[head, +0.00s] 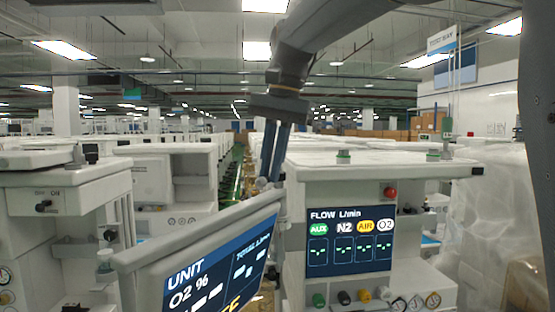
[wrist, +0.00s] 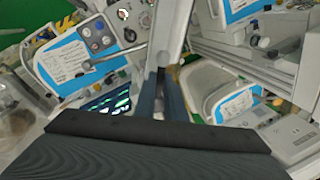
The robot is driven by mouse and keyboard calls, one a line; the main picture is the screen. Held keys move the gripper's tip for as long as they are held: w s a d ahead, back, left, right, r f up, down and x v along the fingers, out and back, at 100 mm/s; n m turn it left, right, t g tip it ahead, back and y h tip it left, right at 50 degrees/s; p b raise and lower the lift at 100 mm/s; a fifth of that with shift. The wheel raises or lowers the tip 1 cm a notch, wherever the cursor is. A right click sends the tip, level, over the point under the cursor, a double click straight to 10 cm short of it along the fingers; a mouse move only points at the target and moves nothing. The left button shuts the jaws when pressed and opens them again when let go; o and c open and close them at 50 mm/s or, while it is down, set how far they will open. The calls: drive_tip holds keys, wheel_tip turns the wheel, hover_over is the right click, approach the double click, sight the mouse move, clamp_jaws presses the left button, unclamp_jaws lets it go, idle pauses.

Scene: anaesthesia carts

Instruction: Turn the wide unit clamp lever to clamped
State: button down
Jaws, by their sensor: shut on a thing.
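The tilted display marked UNIT (head: 215,270) stands in the lower middle of the head view. My gripper (head: 266,178) reaches down from above to the display's upper right edge. Its two blue-grey fingers are close together, shut on a small grey part there that looks like the clamp lever (head: 261,184). The fingers hide most of it, so its angle cannot be told. In the wrist view my gripper (wrist: 162,80) points at a pale grey bar, and the lever cannot be made out clearly.
A cart with a FLOW screen (head: 350,242) and a red knob (head: 390,193) stands right of the display. Another cart (head: 65,200) stands at the left. Plastic-wrapped goods (head: 480,220) are at the right. A narrow green aisle (head: 232,178) runs back between the rows.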

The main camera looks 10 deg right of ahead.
drive_tip(key=m+p, duration=0.1)
drive_tip(key=a+m+p, duration=0.1)
drive_tip(key=m, duration=0.1)
drive_tip(key=w+m+p, duration=0.1)
drive_tip(key=shift+w+a+r+m+t+h, duration=0.1)
drive_tip(key=shift+a+r+m+t+h, duration=0.05)
drive_tip(key=shift+a+m+t+h, duration=0.15)
drive_tip(key=shift+w+a+m+h+p, duration=0.15)
drive_tip(key=shift+w+m+p, duration=0.25)
drive_tip(key=shift+m, duration=0.45)
drive_tip(key=shift+w+a+m+h+p, duration=0.15)
drive_tip(key=shift+w+m+p, duration=0.1)
drive_tip(key=shift+m+p, duration=0.45)
drive_tip(key=shift+w+a+m+h+p, duration=0.15)
drive_tip(key=shift+w+m+p, duration=0.2)
drive_tip(key=shift+m, duration=0.6)
drive_tip(key=c, duration=1.8)
unclamp_jaws()
wheel_tip(320, 180, up, 7)
drive_tip(key=s+b, duration=0.1)
drive_tip(key=b, duration=0.1)
drive_tip(key=shift+s+r, duration=0.2)
drive_tip(key=shift+s, duration=0.1)
